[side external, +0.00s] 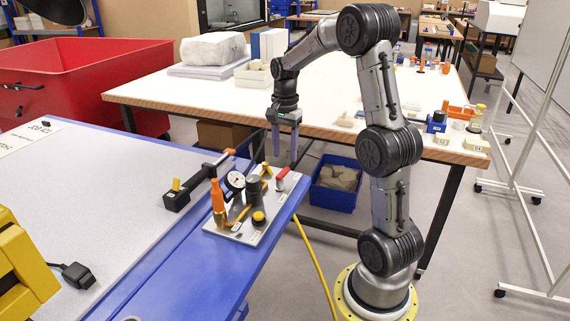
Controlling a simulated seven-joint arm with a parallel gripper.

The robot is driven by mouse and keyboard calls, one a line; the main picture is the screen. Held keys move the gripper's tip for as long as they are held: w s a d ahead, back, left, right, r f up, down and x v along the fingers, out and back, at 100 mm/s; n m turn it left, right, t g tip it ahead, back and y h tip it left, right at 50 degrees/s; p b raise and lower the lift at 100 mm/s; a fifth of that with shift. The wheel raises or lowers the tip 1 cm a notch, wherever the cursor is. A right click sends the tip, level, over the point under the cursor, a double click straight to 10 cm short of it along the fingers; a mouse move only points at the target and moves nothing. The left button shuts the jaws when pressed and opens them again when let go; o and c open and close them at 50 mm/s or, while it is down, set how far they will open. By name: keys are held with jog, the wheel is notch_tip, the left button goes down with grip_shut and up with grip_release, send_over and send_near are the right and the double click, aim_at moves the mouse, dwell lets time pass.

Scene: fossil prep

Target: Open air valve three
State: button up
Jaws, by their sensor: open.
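The air panel is a small grey plate (277,210) at the right edge of the blue bench. It carries a round white gauge (235,181), an orange-and-brass fitting (217,196), a dark cylinder (254,190), a yellow-topped black knob (258,217), a yellow handle (266,171) and a red handle (283,172). The labels are too small to read, so I cannot tell which part is valve three. My gripper (284,158) is open and points down, appearing just above the panel's far end near the red handle. Its jaws look empty; contact cannot be judged.
A black bar with a yellow knob (176,189) lies left of the panel. A yellow hose (315,257) hangs off the bench. A white table (340,90) with small items stands behind my arm. A blue bin (333,198) and red cart (80,75) stand nearby.

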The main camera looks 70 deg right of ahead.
aim_at(285, 169)
jog(key=shift+f, duration=2.3)
grip_shut()
